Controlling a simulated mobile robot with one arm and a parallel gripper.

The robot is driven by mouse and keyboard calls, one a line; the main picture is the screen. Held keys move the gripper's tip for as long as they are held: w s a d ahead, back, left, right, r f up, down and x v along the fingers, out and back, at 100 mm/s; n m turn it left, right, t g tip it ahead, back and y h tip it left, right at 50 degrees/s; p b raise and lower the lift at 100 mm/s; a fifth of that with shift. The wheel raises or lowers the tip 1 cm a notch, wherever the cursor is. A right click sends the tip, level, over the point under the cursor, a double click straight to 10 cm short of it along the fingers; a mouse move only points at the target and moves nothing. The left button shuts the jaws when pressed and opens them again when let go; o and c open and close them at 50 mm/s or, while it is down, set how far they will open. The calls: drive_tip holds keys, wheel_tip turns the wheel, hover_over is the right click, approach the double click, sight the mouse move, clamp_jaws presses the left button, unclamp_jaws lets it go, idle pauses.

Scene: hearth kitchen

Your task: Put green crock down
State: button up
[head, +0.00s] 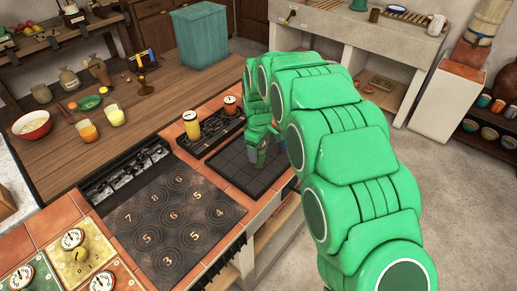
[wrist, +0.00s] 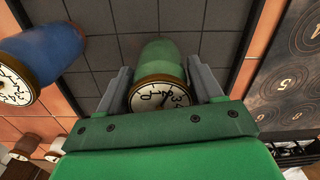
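The green crock (wrist: 158,58) stands between the fingers of my gripper (wrist: 160,85) in the wrist view. It has a white dial face with black numbers on its near end. In the head view my gripper (head: 257,152) is low over the dark gridded tray (head: 232,165) in the counter. The crock is hard to make out there among the fingers. Whether its base touches the tray cannot be seen.
A blue crock (wrist: 40,50) with a dial is left of the green one in the wrist view. A yellow pot (head: 191,125) and an orange pot (head: 230,106) stand behind the tray. A numbered hob (head: 172,225) is left of it.

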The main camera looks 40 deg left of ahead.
drive_tip(key=shift+o, duration=1.2)
